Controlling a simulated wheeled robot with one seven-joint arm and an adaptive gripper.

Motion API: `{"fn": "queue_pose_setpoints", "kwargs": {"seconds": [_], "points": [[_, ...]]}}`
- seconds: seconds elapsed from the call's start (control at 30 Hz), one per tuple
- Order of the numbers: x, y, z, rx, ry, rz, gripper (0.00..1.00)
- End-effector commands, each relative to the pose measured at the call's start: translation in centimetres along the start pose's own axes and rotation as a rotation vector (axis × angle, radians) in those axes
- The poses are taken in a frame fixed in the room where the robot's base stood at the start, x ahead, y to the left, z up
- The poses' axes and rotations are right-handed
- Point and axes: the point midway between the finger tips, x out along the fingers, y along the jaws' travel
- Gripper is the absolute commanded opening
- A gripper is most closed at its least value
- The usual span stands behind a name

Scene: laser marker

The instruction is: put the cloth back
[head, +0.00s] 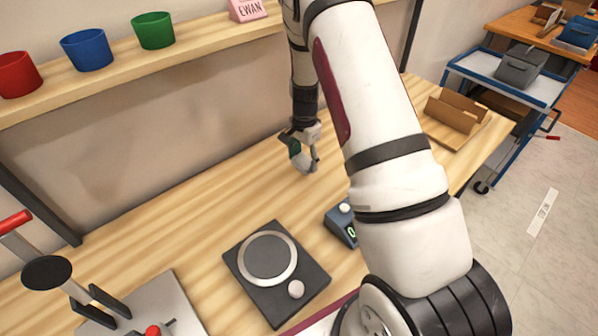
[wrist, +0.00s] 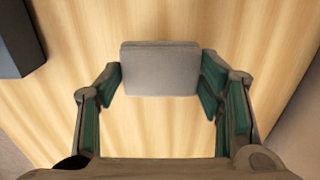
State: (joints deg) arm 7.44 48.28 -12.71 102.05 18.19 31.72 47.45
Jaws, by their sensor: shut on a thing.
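The cloth (wrist: 159,67) is a grey, flat, folded-looking rectangle in the wrist view. My gripper (wrist: 161,80) has its green-padded fingers at the cloth's left and right sides, shut on it. Bare wooden table top shows around and below the cloth; I cannot tell how high it is held. In the head view my gripper (head: 306,163) hangs over the back part of the workbench, near the wall. The cloth cannot be made out clearly there.
The workbench (head: 175,215) carries a dark round-plated device (head: 268,258), a small blue display box (head: 341,222) and a lever press (head: 150,310). A brown open holder (head: 455,112) stands at the right end. Red, blue and green cups (head: 87,50) stand on a shelf above.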

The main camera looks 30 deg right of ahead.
Motion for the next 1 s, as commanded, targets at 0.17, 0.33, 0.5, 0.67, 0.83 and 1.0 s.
{"fn": "queue_pose_setpoints", "kwargs": {"seconds": [0.17, 0.33, 0.5, 0.67, 0.83, 1.0], "points": [[1.5, 0.0, 0.0, 0.000, 0.001, -0.001, 0.35], [3.3, 0.1, 0.1, -0.001, -0.002, 0.002, 0.35], [5.0, 0.0, 0.0, 0.000, 0.000, -0.001, 0.35], [5.1, -0.1, 0.0, -0.001, 0.001, -0.002, 0.35], [5.4, -0.1, 0.0, -0.001, 0.000, -0.001, 0.35], [5.4, -0.1, 0.0, -0.001, 0.000, -0.001, 0.81]]}}
